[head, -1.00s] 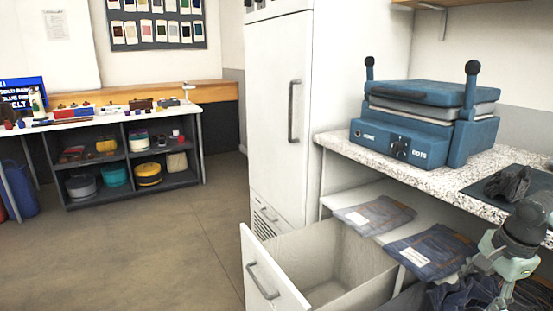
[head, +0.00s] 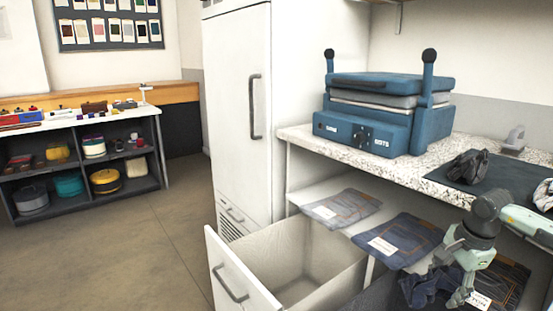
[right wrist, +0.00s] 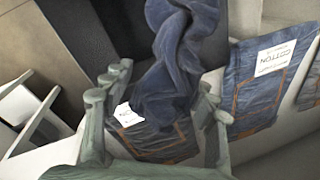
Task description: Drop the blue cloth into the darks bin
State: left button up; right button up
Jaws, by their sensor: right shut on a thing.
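The blue cloth (head: 428,287) is dark blue, crumpled and hanging from my right gripper (head: 455,272), which is shut on it. In the right wrist view the cloth (right wrist: 172,65) hangs twisted between the fingers of the gripper (right wrist: 160,98). An open pull-out bin (head: 222,265) with a white front and pale inner walls stands below the counter, left of my right gripper; the visible part of its inside looks empty. No darks label is readable on it. My left gripper is not in view.
Floor at left is clear.

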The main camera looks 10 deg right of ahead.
jog(key=shift+f, duration=0.1)
jog(key=o, duration=0.9)
notch_tip(320, 180, up, 12)
jog(key=s, duration=0.2)
jog(key=shift+s, duration=0.15)
jog(key=shift+a+f, duration=0.1)
